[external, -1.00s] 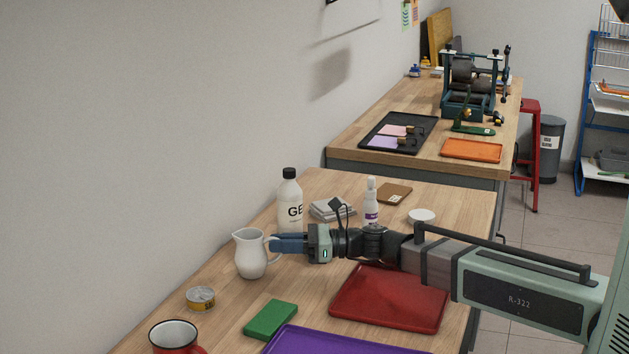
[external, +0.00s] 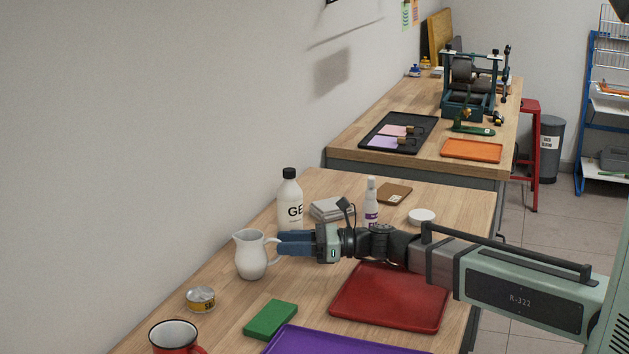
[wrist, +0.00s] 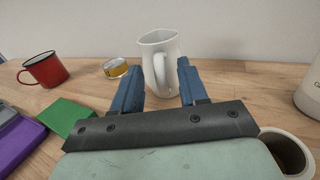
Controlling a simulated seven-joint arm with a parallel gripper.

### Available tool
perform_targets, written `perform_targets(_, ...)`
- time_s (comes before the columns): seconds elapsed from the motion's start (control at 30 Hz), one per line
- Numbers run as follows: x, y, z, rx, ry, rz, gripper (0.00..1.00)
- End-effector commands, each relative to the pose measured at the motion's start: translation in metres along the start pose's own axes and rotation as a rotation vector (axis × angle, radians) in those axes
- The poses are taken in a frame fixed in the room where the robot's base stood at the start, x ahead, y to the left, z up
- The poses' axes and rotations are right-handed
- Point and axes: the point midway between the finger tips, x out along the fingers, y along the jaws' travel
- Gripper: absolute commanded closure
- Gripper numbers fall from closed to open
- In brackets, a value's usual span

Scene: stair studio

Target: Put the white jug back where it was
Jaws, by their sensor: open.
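The white jug (external: 251,256) stands upright on the wooden table near the wall, its handle turned to the right towards my gripper. My gripper (external: 279,244) is open just to the right of the jug, level with its handle. In the wrist view the jug (wrist: 157,52) stands beyond the two blue fingers, and its handle shows towards the gap between them. The open gripper (wrist: 158,80) holds nothing. I cannot tell whether a finger touches the handle.
A yellow tin (external: 201,299), green block (external: 271,320), red mug (external: 174,338) and purple tray (external: 340,342) are nearer the camera. A red tray (external: 390,297) lies below my arm. Behind stand a large white bottle (external: 290,205), grey stack (external: 328,209) and small bottle (external: 371,203).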

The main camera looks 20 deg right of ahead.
Motion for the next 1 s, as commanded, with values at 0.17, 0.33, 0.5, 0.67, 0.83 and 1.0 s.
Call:
perform_targets(0.17, -0.037, 0.002, 0.000, 0.000, 0.001, -0.003, 0.57)
perform_targets(0.33, -0.067, 0.001, 0.000, 0.000, 0.001, -0.002, 0.57)
perform_targets(0.5, -0.088, 0.001, 0.000, 0.000, 0.001, -0.002, 0.57)
perform_targets(0.67, -0.099, 0.001, 0.000, 0.000, 0.000, -0.001, 0.57)
perform_targets(0.83, -0.103, 0.000, 0.000, 0.000, 0.000, 0.000, 0.57)
perform_targets(1.0, -0.103, 0.000, 0.000, 0.000, 0.000, 0.000, 0.57)
